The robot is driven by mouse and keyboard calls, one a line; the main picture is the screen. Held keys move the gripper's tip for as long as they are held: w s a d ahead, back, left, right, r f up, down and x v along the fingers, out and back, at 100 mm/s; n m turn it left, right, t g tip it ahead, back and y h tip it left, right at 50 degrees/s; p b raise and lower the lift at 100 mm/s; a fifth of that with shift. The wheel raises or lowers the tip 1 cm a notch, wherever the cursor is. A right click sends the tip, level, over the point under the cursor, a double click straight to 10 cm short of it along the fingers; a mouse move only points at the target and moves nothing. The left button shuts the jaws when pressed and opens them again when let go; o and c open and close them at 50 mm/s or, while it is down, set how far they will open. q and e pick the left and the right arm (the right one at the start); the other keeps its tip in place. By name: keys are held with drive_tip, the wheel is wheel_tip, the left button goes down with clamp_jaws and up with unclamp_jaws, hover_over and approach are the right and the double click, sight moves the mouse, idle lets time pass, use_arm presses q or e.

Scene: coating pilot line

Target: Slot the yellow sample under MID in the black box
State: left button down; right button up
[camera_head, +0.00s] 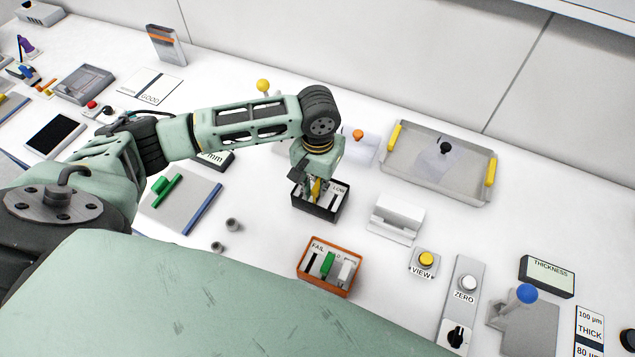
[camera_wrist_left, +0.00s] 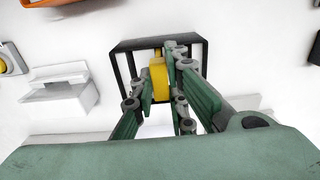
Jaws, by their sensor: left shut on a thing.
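The black box (camera_head: 322,212) stands on the white bench in the middle of the head view. Its LOW label shows at the right; the gripper hides the rest of the label strip, so MID cannot be read. The box also shows in the left wrist view (camera_wrist_left: 117,62) as a dark open frame. My left gripper (camera_head: 314,184) points down over the box, shut on the yellow sample (camera_wrist_left: 158,76), which is upright between its fingers. The sample's lower end is at the box opening; how deep it sits cannot be told. My right gripper is not in view.
An orange box (camera_head: 330,287) labelled FAIL, with several pieces in it, stands in front of the black box. A white stand (camera_head: 397,217) is close at its right. A metal tray (camera_head: 470,191) with yellow handles lies behind right. Two small grey cups stand front left.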

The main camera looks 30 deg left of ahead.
use_arm(q)
drive_tip(key=c, duration=1.7)
unclamp_jaws()
drive_tip(key=shift+f, duration=0.15)
drive_tip(key=shift+o, duration=0.2)
wheel_tip(320, 180, up, 12)
